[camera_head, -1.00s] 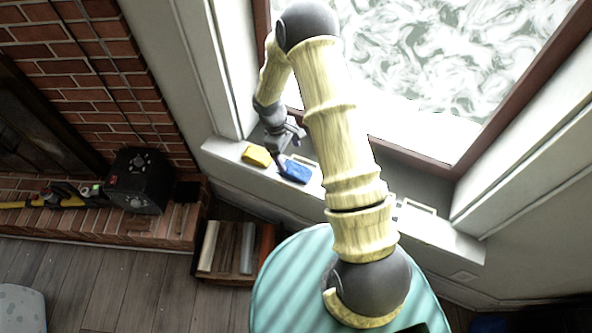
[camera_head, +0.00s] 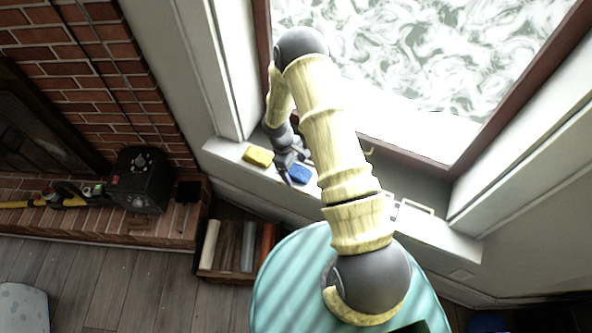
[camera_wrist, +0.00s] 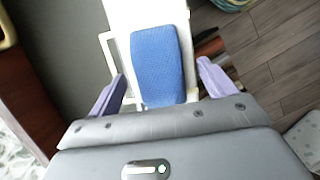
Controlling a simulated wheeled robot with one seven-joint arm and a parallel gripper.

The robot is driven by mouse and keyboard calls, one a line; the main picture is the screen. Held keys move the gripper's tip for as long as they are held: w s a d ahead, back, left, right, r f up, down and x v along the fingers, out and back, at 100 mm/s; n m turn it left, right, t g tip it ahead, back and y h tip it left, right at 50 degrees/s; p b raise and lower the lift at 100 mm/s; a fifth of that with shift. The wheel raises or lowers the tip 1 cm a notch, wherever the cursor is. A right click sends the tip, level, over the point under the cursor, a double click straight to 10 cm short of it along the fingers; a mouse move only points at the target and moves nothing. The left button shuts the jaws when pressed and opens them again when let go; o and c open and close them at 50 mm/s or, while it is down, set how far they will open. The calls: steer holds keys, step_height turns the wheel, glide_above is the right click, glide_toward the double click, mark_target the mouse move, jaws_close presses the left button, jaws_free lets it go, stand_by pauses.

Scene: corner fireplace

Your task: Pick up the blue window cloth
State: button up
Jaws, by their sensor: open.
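The blue window cloth (camera_head: 300,173) lies on the white window sill (camera_head: 225,152), to the right of a yellow cloth or sponge. In the wrist view the blue cloth (camera_wrist: 158,62) lies between my two purple fingers, with its near end closest to the gripper body. My gripper (camera_head: 291,172) is open at the left part of the blue cloth in the head view. It also shows in the wrist view (camera_wrist: 158,85), with a finger on each side of the cloth. I cannot tell whether the fingers touch it.
The yellow sponge (camera_head: 258,156) lies on the sill left of my gripper. The window frame (camera_head: 420,160) rises behind the sill. A black box (camera_head: 139,180) stands on the brick hearth. A wooden crate (camera_head: 236,250) with rods stands on the floor below the sill.

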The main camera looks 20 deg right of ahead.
steer(key=shift+f, duration=0.4)
steer(key=shift+d, duration=0.1)
steer(key=c, duration=1.1)
